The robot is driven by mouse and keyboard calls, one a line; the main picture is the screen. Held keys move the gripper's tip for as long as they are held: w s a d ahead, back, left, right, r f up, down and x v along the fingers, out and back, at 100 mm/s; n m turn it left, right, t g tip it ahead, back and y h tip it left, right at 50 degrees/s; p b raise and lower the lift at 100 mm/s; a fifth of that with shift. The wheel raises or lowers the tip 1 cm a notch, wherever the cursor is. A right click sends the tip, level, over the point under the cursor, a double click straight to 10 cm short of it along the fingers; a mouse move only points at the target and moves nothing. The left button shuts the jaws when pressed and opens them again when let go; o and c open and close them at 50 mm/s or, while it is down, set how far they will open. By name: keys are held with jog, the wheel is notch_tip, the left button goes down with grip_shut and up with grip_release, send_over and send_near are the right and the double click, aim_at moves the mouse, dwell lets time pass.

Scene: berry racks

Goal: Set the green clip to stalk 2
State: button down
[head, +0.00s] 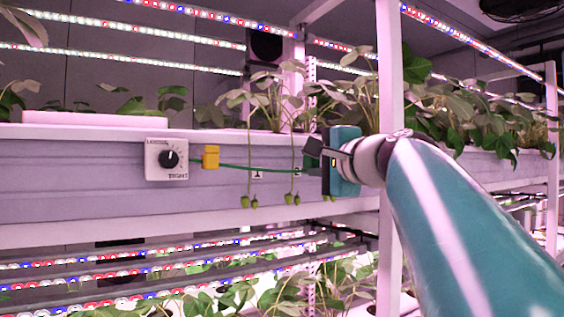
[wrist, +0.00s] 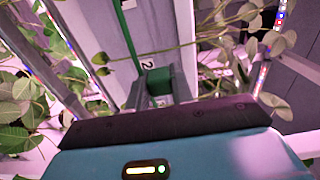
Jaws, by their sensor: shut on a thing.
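My gripper (head: 318,154) is at the front of the shelf, just right of label 2 (head: 298,171). In the wrist view my gripper (wrist: 160,84) has its two grey fingers closed on the green clip (wrist: 158,80). In the head view the clip (head: 312,160) is partly hidden by the fingers. Stalk 2 (head: 294,150) hangs from the shelf with green berries (head: 292,199), left of the clip. In the wrist view stalk 2 (wrist: 190,47) crosses above the clip, apart from it in the picture. A green line (wrist: 126,30) runs near the clip; I cannot tell whether they touch.
The green line (head: 235,167) runs right from the block. Stalk 1 (head: 249,145) hangs by label 1 (head: 257,173). A white post (head: 389,80) stands beside my wrist.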

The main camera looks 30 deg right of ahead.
jog(key=shift+a, duration=1.15)
jog(key=c, duration=1.2)
grip_release()
jog(key=shift+s, duration=0.15)
jog(key=s, duration=1.3)
jog(key=shift+s+d, duration=0.2)
jog(key=shift+s, duration=0.1)
